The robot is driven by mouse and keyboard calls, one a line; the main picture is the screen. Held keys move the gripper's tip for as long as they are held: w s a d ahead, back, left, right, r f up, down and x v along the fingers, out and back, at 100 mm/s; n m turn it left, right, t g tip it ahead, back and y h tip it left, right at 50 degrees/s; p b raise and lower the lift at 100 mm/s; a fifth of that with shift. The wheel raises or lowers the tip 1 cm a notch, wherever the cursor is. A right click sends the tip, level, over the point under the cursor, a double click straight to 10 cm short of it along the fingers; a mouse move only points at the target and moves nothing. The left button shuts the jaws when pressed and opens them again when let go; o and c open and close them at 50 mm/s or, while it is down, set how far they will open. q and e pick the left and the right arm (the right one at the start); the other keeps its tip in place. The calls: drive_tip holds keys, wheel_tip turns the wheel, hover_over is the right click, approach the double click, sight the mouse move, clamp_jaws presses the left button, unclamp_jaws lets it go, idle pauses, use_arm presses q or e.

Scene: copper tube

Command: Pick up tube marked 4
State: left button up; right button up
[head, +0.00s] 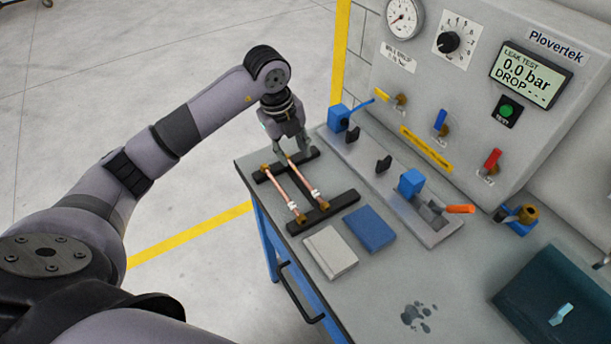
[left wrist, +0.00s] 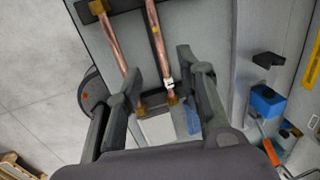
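Two copper tubes with brass ends lie side by side across two black rails on the bench: a left tube (head: 281,187) and a right tube (head: 304,178). Each carries a small white tag near its front end, too small to read, so I cannot tell which is marked 4. My left gripper (head: 291,153) points down over the back end of the rack, by the right tube. In the left wrist view its fingers (left wrist: 158,78) are apart, with the right tube (left wrist: 158,42) running between them and the left tube (left wrist: 118,45) nearer the left finger. My right gripper is out of view.
A black front rail (head: 323,213) supports the tubes. A grey book-like block (head: 330,252) and a blue one (head: 369,229) lie in front. A metal fixture with blue clamps (head: 411,182) stands to the right, before the leak-test panel (head: 455,85). A dark green case (head: 560,290) sits front right.

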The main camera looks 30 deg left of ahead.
sight(301, 176)
use_arm(q)
drive_tip(key=f, duration=0.1)
drive_tip(key=f+p, duration=0.1)
drive_tip(key=f, duration=0.2)
drive_tip(key=shift+w+d+f, duration=0.15)
drive_tip(key=shift+w+d, duration=0.15)
drive_tip(key=f, duration=0.1)
drive_tip(key=f+p, duration=0.2)
drive_tip(key=shift+w+d+f, duration=0.25)
drive_tip(key=shift+f, duration=0.45)
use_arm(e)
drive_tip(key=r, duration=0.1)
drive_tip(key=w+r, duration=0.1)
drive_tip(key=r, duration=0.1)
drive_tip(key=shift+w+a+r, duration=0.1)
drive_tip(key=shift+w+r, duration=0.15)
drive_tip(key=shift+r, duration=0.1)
use_arm(q)
drive_tip(key=shift+c, duration=0.2)
clamp_jaws()
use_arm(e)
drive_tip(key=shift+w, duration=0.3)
use_arm(q)
drive_tip(key=shift+w, duration=0.1)
